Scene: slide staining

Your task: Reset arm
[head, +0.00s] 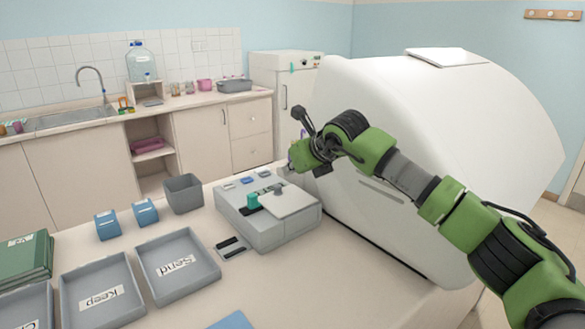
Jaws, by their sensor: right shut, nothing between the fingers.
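My right arm, green with black joints, comes in from the lower right of the head view. It reaches in front of the large white rounded machine (440,130). My right gripper (297,158) is shut and empty, above and behind the right part of the grey staining device (280,225). It appears apart from the device. The gripper is small in view and partly hidden by the wrist. My left gripper is not in view.
Trays marked Send (205,280) and Keep (125,310) lie at the front left. Blue boxes (107,225), a grey bin (183,194) and green folders (25,258) stand behind or beside them. Dark slides (230,247) lie by the device. The table front is mostly clear.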

